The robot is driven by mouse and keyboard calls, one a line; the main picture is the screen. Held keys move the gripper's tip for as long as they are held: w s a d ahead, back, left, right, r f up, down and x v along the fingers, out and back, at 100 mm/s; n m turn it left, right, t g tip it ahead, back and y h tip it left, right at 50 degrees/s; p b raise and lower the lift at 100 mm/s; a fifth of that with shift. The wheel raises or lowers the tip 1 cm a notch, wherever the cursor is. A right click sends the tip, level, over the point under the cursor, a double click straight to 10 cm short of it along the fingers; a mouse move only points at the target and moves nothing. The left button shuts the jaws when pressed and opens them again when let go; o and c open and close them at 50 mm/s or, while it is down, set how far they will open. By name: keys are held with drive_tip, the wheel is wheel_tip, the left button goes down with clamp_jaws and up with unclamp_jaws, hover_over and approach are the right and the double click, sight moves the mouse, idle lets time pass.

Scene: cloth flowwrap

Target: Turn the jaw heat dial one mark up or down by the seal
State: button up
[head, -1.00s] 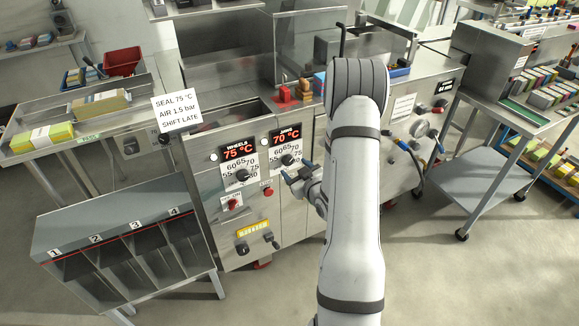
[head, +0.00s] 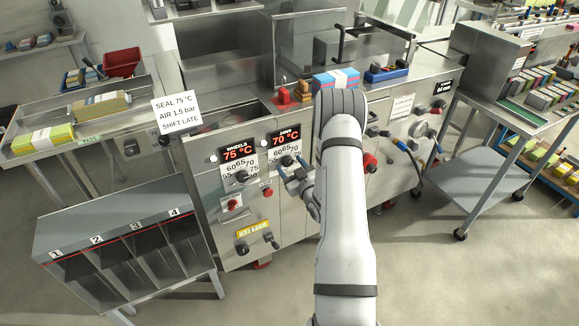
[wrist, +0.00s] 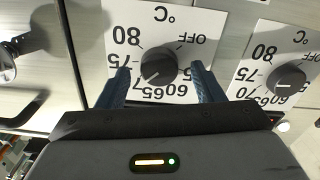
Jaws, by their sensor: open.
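The jaw heat dial (head: 287,160) is a dark round knob on a white scale plate below the red JAWS display (head: 286,137), which reads 70 °C. In the wrist view the dial (wrist: 158,66) appears upside down, near the middle, with marks from 60 to 80 and OFF. My gripper (head: 294,171) is open at the dial. In the wrist view, the two blue fingers of my gripper (wrist: 160,76) stand on either side of the knob, with visible gaps. The seal sign (head: 177,112) reads SEAL 75 °C, AIR 1.5 bar, SHIFT LATE.
The WHEELS dial (head: 242,176) sits just left, under a display (head: 238,151) reading 75 °C. Red buttons and a yellow-labelled panel (head: 253,229) lie below. A numbered bin unit (head: 120,245) stands left, a steel side table (head: 500,120) right.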

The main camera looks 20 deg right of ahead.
drive_tip(key=shift+c, duration=0.2)
drive_tip(key=c, duration=0.9)
drive_tip(key=shift+a, duration=0.2)
drive_tip(key=shift+c, duration=0.2)
drive_tip(key=shift+d, duration=0.1)
drive_tip(key=shift+f+b, duration=0.1)
drive_tip(key=shift+b, duration=0.3)
drive_tip(key=m+b, duration=0.2)
drive_tip(key=m, duration=0.1)
drive_tip(key=shift+d+b, duration=0.1)
drive_tip(key=shift+b, duration=0.25)
drive_tip(key=shift+m+b, duration=1.6)
drive_tip(key=shift+m, duration=0.8)
